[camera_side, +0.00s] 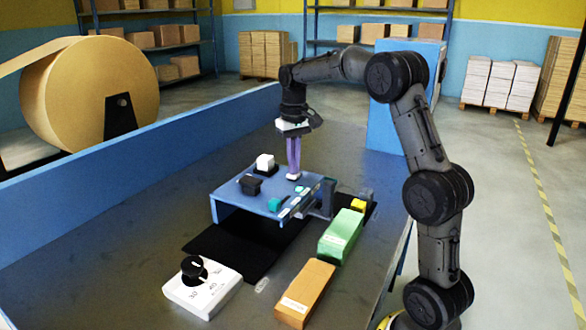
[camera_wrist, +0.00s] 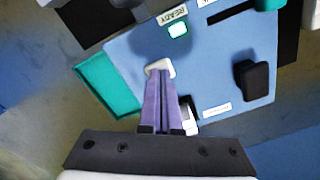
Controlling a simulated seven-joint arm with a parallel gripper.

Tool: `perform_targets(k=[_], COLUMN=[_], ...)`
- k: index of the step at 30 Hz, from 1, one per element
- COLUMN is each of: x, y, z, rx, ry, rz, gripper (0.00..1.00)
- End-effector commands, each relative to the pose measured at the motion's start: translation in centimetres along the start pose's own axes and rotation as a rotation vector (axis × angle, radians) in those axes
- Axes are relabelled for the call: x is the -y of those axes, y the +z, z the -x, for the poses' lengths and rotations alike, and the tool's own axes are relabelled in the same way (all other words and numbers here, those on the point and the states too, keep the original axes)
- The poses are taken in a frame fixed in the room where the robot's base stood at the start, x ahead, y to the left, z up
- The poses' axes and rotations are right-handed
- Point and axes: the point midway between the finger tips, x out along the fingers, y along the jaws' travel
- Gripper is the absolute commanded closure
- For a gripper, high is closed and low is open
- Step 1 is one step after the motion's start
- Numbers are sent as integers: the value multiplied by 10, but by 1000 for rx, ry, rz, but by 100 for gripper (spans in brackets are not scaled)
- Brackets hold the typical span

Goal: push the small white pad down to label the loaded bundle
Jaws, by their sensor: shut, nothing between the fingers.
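My gripper (camera_side: 294,173) is shut, purple fingers pointing down over the blue panel (camera_side: 228,196). In the wrist view the fingertips (camera_wrist: 160,72) meet a small whitish pad (camera_wrist: 160,66) near the panel's edge. It also shows under the fingers in the side view (camera_side: 294,177). I cannot tell whether it is pressed down. A white block (camera_side: 265,162) on a black base stands left of the fingers; they partly hide it in the wrist view (camera_wrist: 190,114). A green block (camera_wrist: 107,84), possibly the loaded bundle, sticks out past the panel's edge.
The panel carries a black knob (camera_side: 250,184), a teal handle (camera_side: 274,204) and a READY label (camera_wrist: 172,15) beside a pale green light (camera_wrist: 178,29). A green box (camera_side: 341,236), an orange box (camera_side: 305,293) and a white dial box (camera_side: 203,291) stand in front.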

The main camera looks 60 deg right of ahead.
Motion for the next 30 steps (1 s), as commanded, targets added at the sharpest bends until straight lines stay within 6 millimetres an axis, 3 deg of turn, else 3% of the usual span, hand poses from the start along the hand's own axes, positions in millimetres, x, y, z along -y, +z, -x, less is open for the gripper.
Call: perform_targets(k=[14, 30], x=[0, 0], y=[0, -1], z=[-3, 36], rx=[3, 1], ry=[0, 0], rz=[0, 0], gripper=[100, 100])
